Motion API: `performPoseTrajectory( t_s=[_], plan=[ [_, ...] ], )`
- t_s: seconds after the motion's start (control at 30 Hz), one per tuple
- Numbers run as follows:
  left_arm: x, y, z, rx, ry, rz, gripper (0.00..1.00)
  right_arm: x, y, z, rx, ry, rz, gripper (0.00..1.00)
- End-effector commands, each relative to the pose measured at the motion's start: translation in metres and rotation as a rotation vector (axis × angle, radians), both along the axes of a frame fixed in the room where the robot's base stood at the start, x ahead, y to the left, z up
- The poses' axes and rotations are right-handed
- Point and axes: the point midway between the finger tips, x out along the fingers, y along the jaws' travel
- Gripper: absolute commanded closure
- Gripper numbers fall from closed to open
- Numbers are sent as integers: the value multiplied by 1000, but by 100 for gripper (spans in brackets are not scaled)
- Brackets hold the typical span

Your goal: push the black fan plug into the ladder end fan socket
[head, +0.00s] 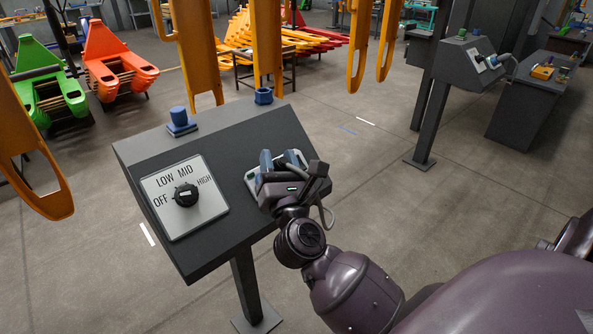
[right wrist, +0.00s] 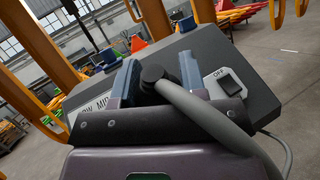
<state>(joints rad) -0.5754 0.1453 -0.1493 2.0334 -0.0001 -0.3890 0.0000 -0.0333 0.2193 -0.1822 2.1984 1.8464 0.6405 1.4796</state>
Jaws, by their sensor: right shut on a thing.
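My right gripper (head: 280,162) is over the right side of a dark sloped control box. In the right wrist view its two blue-grey fingers (right wrist: 160,64) are shut on the black plug (right wrist: 151,76), whose thick grey cable (right wrist: 205,115) bends down to the right. Beneath the gripper is a pale plate (head: 251,181), mostly hidden by it. My left gripper is not in view.
The control box (head: 220,135) stands on a post and has a black dial (head: 186,195) marked OFF, LOW, MID, HIGH. Blue fittings (head: 179,118) sit on its top edge. Orange hanging frames (head: 195,50) are behind. Another console (head: 468,65) stands at the right. Open floor lies between.

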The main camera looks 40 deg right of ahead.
Motion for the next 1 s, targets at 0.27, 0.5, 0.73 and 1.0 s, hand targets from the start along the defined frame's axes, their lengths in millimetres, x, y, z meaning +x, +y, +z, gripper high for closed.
performPoseTrajectory(
  t_s=[0.27, 0.5, 0.73, 1.0],
  plan=[
    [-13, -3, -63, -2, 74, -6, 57, -7, -35, -5, 43, -248, -135, 85],
    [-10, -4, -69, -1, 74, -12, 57, -14, -43, 3, 56, -337, -163, 85],
    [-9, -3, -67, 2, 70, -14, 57, -15, -44, 7, 57, -345, -164, 85],
    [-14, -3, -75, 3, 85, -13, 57, -13, -43, 1, 56, -342, -161, 85]
  ],
)
